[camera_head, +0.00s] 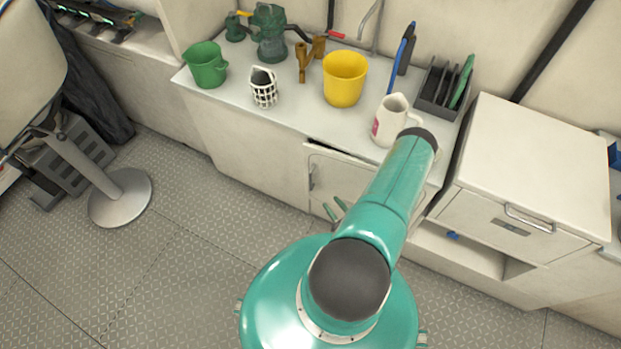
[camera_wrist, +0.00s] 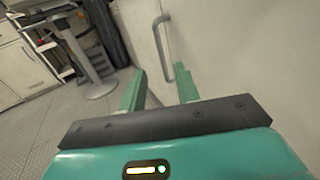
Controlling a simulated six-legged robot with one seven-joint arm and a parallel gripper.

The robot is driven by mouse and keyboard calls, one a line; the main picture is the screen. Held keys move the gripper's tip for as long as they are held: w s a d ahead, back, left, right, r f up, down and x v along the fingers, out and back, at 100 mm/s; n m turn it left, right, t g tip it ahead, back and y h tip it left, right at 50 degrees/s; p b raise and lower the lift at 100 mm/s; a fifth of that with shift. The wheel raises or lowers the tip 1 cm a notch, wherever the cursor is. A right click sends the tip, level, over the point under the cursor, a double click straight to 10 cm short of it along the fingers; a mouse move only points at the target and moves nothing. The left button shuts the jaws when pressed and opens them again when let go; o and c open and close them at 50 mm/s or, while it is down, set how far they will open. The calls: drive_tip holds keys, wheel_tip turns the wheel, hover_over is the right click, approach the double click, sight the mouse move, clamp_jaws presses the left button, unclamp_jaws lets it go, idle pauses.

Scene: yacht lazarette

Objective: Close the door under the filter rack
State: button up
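The white cabinet door (camera_head: 335,190) is in the counter front below the worktop, and a dark gap shows along its top edge. I cannot tell how far it stands open; my arm hides its right part. Its grey bar handle (camera_head: 312,176) is near its left edge. The handle also shows in the wrist view (camera_wrist: 160,45), against the pale panel. My gripper (camera_head: 335,211) is low in front of the door. In the wrist view its two green fingers (camera_wrist: 160,80) are apart, with the handle beyond and between their tips. Contact cannot be told. A grey slotted rack (camera_head: 430,105) stands on the worktop.
The worktop (camera_head: 300,118) holds a green bucket (camera_head: 205,66), a white basket (camera_head: 264,88), a yellow pot (camera_head: 344,79) and a white jug (camera_head: 391,120). A white drawer unit (camera_head: 530,150) stands right. A stool base (camera_head: 120,197) stands left. The floor between is clear.

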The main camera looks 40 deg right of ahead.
drive_tip(key=w+d, duration=0.1)
drive_tip(key=w, duration=1.1)
drive_tip(key=shift+d, duration=0.35)
drive_tip(key=shift+w, duration=0.1)
clamp_jaws()
